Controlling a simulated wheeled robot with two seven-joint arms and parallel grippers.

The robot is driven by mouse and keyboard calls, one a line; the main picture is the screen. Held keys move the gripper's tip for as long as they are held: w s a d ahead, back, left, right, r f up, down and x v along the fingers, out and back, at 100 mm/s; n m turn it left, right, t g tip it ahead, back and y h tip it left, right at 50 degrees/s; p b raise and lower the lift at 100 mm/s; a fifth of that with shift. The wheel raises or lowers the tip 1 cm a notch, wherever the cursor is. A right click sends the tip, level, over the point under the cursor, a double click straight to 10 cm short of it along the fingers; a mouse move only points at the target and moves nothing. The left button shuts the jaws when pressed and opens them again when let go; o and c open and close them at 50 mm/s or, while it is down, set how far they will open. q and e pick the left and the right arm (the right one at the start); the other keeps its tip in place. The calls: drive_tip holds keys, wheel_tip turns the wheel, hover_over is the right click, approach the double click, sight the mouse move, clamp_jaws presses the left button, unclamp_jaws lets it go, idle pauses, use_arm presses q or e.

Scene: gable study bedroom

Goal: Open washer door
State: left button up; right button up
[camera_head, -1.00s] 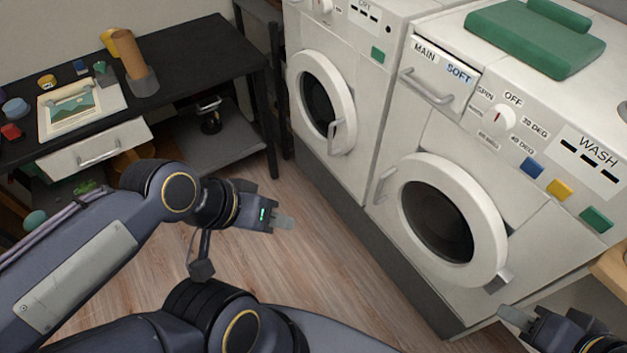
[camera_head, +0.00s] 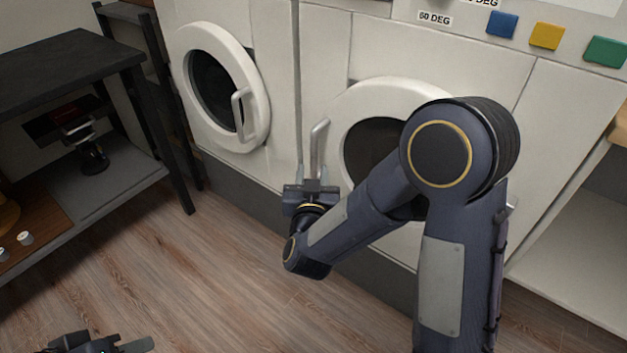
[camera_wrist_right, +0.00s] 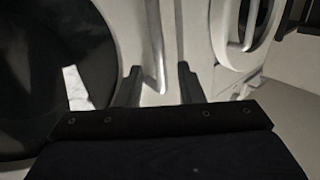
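The washer's front (camera_head: 440,60) is partly hidden by my right arm. Its round washer door (camera_head: 372,92) has a white ring and dark glass, and looks shut. The door handle (camera_head: 319,140) is an upright grey bar at the ring's left side. My right gripper (camera_head: 311,172) is just below and around the handle's lower end. In the right wrist view the handle (camera_wrist_right: 155,45) comes down between the two spread fingers (camera_wrist_right: 158,85), so the gripper is open; contact cannot be told. My left gripper (camera_head: 133,346) is low at the left, mostly cut off.
The dryer (camera_head: 270,60) stands left of the washer, with its round door (camera_head: 257,85) shut. A black desk (camera_head: 60,75) with a lower shelf (camera_head: 130,185) is at the left. The wooden floor (camera_head: 190,270) in front is clear. A white shelf unit (camera_head: 570,240) is at the right.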

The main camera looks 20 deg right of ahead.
sight(314, 157)
drive_tip(key=x, duration=0.4)
drive_tip(key=b+x, duration=0.1)
drive_tip(key=x, duration=0.2)
drive_tip(key=shift+w+d+f, duration=0.15)
drive_tip(key=shift+w+f, duration=0.05)
drive_tip(key=shift+w, duration=0.1)
drive_tip(key=shift+c, duration=0.3)
clamp_jaws()
